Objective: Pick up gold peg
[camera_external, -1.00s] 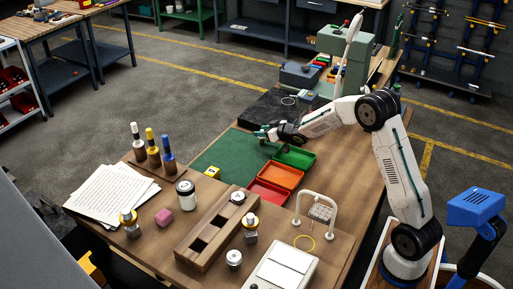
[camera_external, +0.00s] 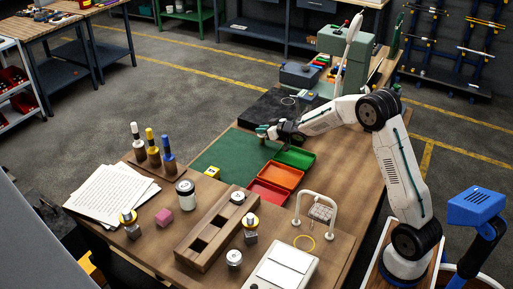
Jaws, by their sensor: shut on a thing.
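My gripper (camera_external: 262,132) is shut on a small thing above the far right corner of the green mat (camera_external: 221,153). A small tan-gold end (camera_external: 262,141) shows just below my fingertips and looks like the gold peg. Most of it is hidden by the fingers, and it is too small to see in detail. It looks a little above the mat, though the gap is hard to judge.
Green (camera_external: 295,158), orange (camera_external: 280,175) and red (camera_external: 267,192) trays stand right of the mat. A dark plate (camera_external: 262,108) lies behind. A wooden block with square holes (camera_external: 204,240) stands in front. Most of the mat is clear.

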